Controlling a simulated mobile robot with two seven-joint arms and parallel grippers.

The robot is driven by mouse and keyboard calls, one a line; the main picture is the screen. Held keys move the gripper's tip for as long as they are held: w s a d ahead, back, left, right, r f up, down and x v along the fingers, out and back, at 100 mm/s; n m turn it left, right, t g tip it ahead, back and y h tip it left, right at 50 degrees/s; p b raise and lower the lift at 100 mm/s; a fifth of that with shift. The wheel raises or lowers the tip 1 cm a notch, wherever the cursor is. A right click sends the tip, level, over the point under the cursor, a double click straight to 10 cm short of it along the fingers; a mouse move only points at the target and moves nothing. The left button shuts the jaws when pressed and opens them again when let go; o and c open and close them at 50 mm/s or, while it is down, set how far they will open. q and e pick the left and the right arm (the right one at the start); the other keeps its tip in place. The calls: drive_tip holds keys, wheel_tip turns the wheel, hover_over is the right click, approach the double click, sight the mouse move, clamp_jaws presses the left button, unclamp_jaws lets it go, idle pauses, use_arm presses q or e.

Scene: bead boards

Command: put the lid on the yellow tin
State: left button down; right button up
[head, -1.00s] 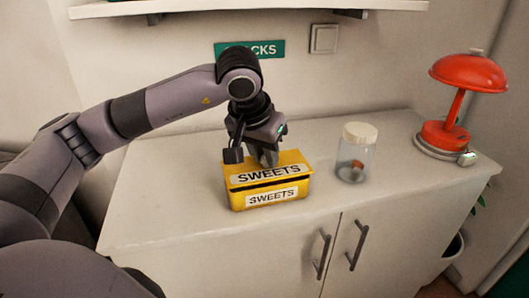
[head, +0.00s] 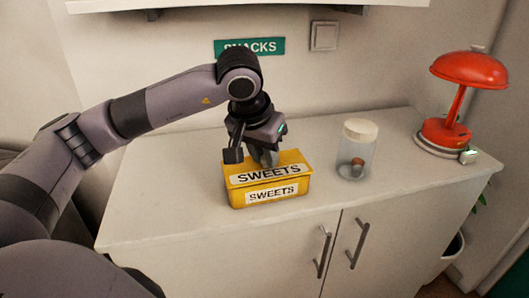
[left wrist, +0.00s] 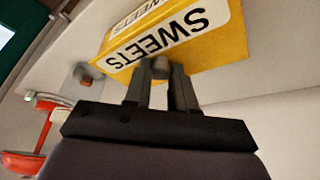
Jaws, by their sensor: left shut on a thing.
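The yellow tin (head: 272,192) stands on the white cabinet top, with a SWEETS label on its front. The yellow lid (head: 268,174), also labelled SWEETS, lies on top of the tin, with no clear gap between them. My left gripper (head: 266,158) points down from above and is shut on the lid. In the left wrist view my fingers (left wrist: 160,80) close around a small grey knob on the lid (left wrist: 205,50). The tin's inside is hidden under the lid. My right gripper is not in view.
A glass jar (head: 355,160) with a cream cap and something brown inside stands right of the tin. A red lamp (head: 447,133) stands at the right end of the cabinet top (head: 160,205). A shelf (head: 250,5) hangs above. The cabinet top's left part is clear.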

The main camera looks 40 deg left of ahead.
use_arm(q)
drive_tip(key=shift+c, duration=2.3)
unclamp_jaws()
drive_tip(key=shift+r+p, duration=3)
drive_tip(key=shift+r, duration=1.05)
clamp_jaws()
